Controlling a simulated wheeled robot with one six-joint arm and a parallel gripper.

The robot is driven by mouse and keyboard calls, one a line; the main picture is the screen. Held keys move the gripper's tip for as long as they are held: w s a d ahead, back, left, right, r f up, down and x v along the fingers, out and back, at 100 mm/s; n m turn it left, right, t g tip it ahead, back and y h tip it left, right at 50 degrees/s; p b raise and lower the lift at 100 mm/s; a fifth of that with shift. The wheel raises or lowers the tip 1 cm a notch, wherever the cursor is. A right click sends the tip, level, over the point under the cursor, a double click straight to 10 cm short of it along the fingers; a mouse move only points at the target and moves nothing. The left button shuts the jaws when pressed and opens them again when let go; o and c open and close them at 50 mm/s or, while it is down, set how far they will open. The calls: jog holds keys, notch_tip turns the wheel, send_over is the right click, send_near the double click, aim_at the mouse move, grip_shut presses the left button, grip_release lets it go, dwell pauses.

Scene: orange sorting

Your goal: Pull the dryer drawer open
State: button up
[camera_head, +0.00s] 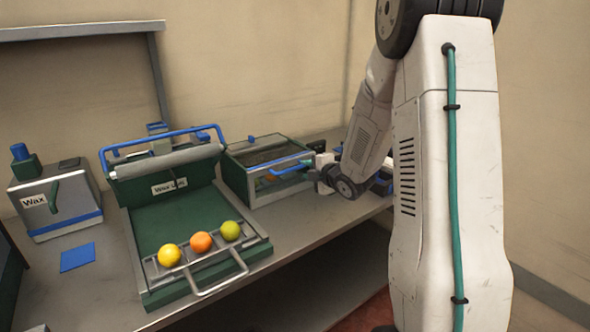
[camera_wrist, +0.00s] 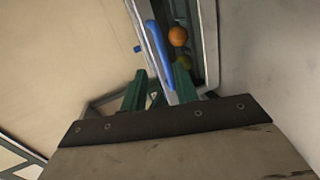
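The dryer (camera_head: 236,185) is a green and grey box with a glazed top and front, on the bench right of the waxing unit. Its blue drawer handle (camera_head: 292,167) runs along the front; the drawer looks closed, though this is hard to confirm. Round fruit shows dimly inside. My gripper (camera_wrist: 160,88) is at the dryer's front right, partly hidden behind my arm in the head view. In the wrist view its green fingers stand apart, with the blue handle (camera_wrist: 158,48) between them. An orange (camera_wrist: 178,36) and a greener fruit (camera_wrist: 183,61) show beside the handle.
The waxing unit (camera_head: 145,284) stands left of the dryer with its blue-handled lid raised. A yellow fruit (camera_head: 169,255), an orange (camera_head: 201,242) and a green fruit (camera_head: 230,230) lie on its front rack. A Wax box (camera_head: 62,203) stands farther left. Bare bench (camera_head: 320,228) lies before the dryer.

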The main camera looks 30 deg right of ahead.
aim_at(297, 168)
jog(key=shift+n+t+y, duration=0.4)
jog(key=shift+n+t, duration=0.1)
jog(key=shift+n, duration=0.1)
jog(key=x, duration=0.5)
jog(key=f+x, duration=0.1)
jog(key=x, duration=0.2)
jog(key=shift+d+f, duration=0.1)
jog(key=shift+d, duration=0.3)
grip_shut()
